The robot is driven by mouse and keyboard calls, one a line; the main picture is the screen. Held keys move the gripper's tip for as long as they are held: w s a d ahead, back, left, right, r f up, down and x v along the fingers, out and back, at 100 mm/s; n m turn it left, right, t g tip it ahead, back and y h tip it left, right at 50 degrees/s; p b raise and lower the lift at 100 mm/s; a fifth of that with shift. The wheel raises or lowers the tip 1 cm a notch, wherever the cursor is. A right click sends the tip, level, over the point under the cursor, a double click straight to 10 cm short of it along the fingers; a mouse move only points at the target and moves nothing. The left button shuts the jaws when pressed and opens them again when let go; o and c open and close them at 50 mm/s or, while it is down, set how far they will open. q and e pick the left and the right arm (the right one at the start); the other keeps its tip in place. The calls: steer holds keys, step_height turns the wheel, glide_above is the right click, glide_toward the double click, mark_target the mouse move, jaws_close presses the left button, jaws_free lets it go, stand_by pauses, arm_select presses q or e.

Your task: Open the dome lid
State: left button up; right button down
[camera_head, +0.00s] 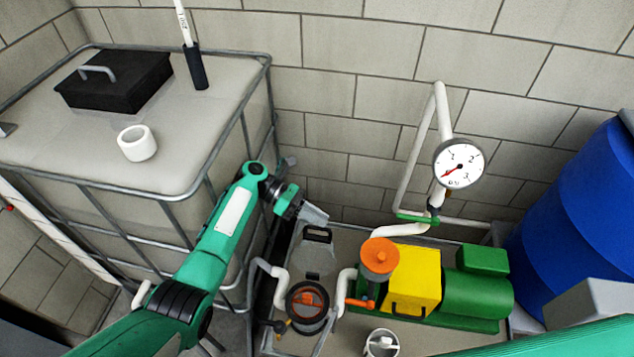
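A black square lid (115,80) with a grey bar handle (98,72) lies flat and closed on top of the pale caged tank (195,130) at the upper left. It is the only large lid on the tank; I cannot tell for sure that it is the dome lid. My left gripper (315,215) is at the end of the green arm, right of the tank and well away from the black lid. It is above the pump area, near a grey handled container (318,250). Nothing shows held in it, and its fingers are too small to judge. My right gripper is out of view.
A white ring (137,150) and a black upright sleeve (196,72) with a white rod stand on the tank. A filter with an orange handle (307,300), a green and yellow pump (415,275), a gauge (459,163) and a blue barrel (575,210) stand right.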

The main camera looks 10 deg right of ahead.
arm_select(q)
step_height(320, 180, up, 13)
steer(key=shift+b, duration=0.4)
steer(key=shift+f, duration=0.1)
